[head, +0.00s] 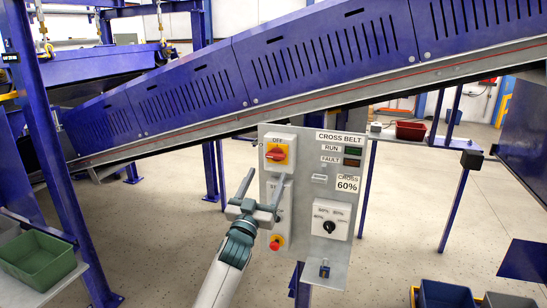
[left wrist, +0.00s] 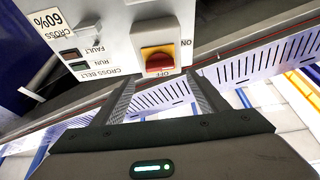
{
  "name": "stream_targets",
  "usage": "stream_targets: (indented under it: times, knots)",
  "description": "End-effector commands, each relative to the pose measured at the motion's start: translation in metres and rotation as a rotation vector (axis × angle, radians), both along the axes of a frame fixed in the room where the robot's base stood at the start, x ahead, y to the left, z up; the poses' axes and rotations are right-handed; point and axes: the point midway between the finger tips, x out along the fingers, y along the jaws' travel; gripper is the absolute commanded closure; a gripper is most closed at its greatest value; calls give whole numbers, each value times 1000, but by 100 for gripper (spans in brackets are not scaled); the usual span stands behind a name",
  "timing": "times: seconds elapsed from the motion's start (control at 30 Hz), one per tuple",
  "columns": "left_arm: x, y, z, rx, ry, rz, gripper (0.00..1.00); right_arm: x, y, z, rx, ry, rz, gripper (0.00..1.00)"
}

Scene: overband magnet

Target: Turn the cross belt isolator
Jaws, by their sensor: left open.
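The cross belt isolator (head: 277,154) is a red rotary handle on a yellow plate, in a light box at the panel's upper left. An OFF label sits above it. In the left wrist view, which is upside down, the isolator (left wrist: 158,62) lies just beyond the fingertips, with an ON label beside it. Its handle looks roughly sideways; its exact setting is hard to tell. My left gripper (head: 266,178) is open and empty, just below and in front of the isolator. Its fingers (left wrist: 163,84) are spread wide and apparently apart from the handle. My right gripper is out of view.
The grey panel (head: 328,242) also carries RUN and FAULT lamps, a black selector knob (head: 329,227), a red push button (head: 276,243) and a padlock (head: 324,270). The blue conveyor (head: 300,55) slopes behind it. A green bin (head: 38,262) stands at left.

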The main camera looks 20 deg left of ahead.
Motion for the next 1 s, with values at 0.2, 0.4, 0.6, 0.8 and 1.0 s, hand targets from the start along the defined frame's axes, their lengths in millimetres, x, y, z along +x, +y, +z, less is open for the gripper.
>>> stream_targets:
  times: [0.2, 0.4, 0.6, 0.8, 1.0]
  knots:
    - [36, -1, 17, 0, 1, 1, 33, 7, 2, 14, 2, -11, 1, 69]
    - [60, -2, 26, 0, 0, 1, 33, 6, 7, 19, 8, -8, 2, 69]
    - [71, -2, 30, 0, 1, 1, 33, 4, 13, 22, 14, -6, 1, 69]
    - [73, -3, 30, 0, 0, 0, 33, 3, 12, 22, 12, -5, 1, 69]
    - [73, -3, 30, 0, 0, 0, 42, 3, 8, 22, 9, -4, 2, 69]
